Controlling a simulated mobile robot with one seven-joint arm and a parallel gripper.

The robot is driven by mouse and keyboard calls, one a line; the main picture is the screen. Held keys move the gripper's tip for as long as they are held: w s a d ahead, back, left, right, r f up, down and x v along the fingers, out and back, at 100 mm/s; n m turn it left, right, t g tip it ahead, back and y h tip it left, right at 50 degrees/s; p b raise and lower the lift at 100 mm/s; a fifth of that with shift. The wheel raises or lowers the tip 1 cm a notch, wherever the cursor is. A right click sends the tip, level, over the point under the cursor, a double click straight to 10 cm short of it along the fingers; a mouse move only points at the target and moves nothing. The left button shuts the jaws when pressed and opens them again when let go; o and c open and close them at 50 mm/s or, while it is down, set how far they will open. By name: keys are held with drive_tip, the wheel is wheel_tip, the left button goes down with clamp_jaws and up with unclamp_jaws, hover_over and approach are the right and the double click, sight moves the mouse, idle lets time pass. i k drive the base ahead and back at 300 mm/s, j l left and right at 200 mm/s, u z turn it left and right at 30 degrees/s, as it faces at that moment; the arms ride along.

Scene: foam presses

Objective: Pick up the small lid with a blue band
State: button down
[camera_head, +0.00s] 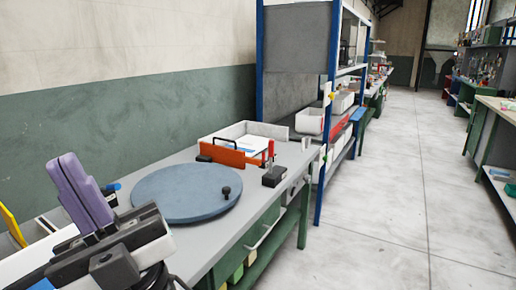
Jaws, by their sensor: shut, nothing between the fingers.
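My gripper (66,161) is at the lower left, above the near end of the grey workbench (184,247). Its two purple fingers point up and lie together, shut and empty. I cannot make out a small lid with a blue band in this view. A small blue thing (113,187) shows just behind the fingers, but it is too small to identify. My gripper and arm hide part of the bench's near end.
A round blue-grey disc (175,194) with a black knob (226,191) lies on the bench. Behind it are an orange panel (222,155), a white-walled tray (240,129) and a dark block (274,177). A blue-framed shelf (260,50) stands beyond. The floor (400,220) at right is clear.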

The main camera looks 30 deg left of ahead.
sight(253, 145)
drive_tip(key=i+z, duration=0.25)
drive_tip(key=i, duration=1.55)
drive_tip(key=i+l+u, duration=0.1)
drive_tip(key=i+u, duration=0.15)
drive_tip(key=i, duration=0.3)
drive_tip(key=i+l+u, duration=0.25)
drive_tip(key=i, duration=0.3)
drive_tip(key=i+l+u, duration=0.1)
drive_tip(key=i+u, duration=0.2)
drive_tip(key=u, duration=0.2)
drive_tip(key=i+l+u, duration=0.25)
drive_tip(key=u, duration=0.2)
drive_tip(key=i+l+u, duration=0.2)
drive_tip(key=u, duration=0.3)
drive_tip(key=i+l+u, duration=0.1)
drive_tip(key=l+u, duration=0.75)
drive_tip(key=l, duration=0.2)
drive_tip(key=l+u, duration=0.4)
drive_tip(key=l, duration=0.15)
drive_tip(key=i, duration=0.05)
